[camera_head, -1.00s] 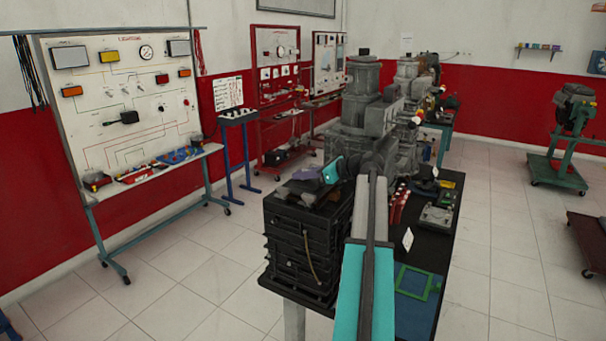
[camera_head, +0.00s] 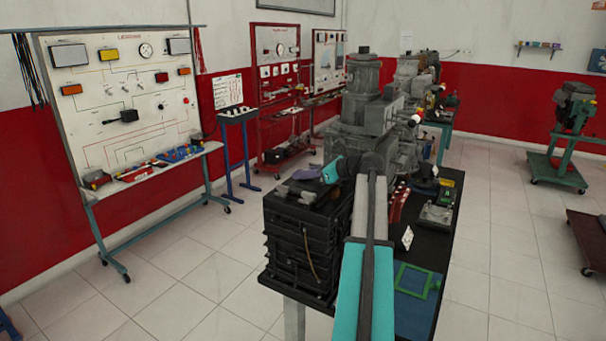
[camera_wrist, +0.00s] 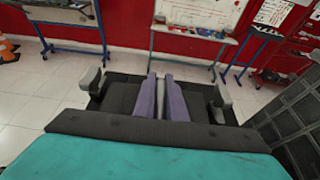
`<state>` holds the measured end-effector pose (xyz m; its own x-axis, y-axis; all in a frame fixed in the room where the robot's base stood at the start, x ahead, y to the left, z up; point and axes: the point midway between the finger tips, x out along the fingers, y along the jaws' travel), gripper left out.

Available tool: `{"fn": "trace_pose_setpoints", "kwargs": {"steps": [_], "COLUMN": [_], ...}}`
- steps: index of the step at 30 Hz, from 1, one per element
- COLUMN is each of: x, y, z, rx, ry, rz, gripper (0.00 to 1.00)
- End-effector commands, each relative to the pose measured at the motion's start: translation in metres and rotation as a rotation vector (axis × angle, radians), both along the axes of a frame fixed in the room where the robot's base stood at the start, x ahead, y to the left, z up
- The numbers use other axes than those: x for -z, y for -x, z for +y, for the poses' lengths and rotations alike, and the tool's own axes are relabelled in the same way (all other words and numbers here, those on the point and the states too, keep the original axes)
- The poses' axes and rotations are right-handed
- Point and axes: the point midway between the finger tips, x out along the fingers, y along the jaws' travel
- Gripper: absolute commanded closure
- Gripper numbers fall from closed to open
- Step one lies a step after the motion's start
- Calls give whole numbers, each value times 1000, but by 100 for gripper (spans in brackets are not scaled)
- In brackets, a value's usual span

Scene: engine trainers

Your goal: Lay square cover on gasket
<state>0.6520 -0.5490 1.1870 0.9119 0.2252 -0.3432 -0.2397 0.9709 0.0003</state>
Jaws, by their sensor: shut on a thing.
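My gripper (camera_head: 306,173) is over the black crate stack in the head view. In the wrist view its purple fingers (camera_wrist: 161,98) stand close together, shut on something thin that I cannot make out. A green square frame (camera_head: 416,281), which looks like the gasket, lies on a blue mat (camera_head: 412,313) at the near right of the black table. The gripper is well to the left of it. A grey squarish metal part (camera_head: 437,215) lies farther back on the table. I cannot tell whether it is the square cover.
Black stacked crates (camera_head: 298,250) stand at the table's left end. Large grey engine parts (camera_head: 362,120) rise behind my arm. Red items (camera_head: 398,206) and a white tag (camera_head: 407,238) are on the table (camera_head: 432,252). The tiled floor to the left is open.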

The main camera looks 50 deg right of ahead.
Motion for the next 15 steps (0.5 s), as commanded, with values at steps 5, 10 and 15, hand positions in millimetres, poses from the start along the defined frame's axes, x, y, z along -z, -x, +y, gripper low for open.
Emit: {"fn": "trace_pose_setpoints", "kwargs": {"steps": [5, 10, 15], "x": [0, 2, 3], "y": [0, 0, 0], "z": [0, 0, 0], "rx": [0, 0, 0], "ry": [0, 0, -1], "rz": [-2, -2, -3], "gripper": [100, 100, 100]}}
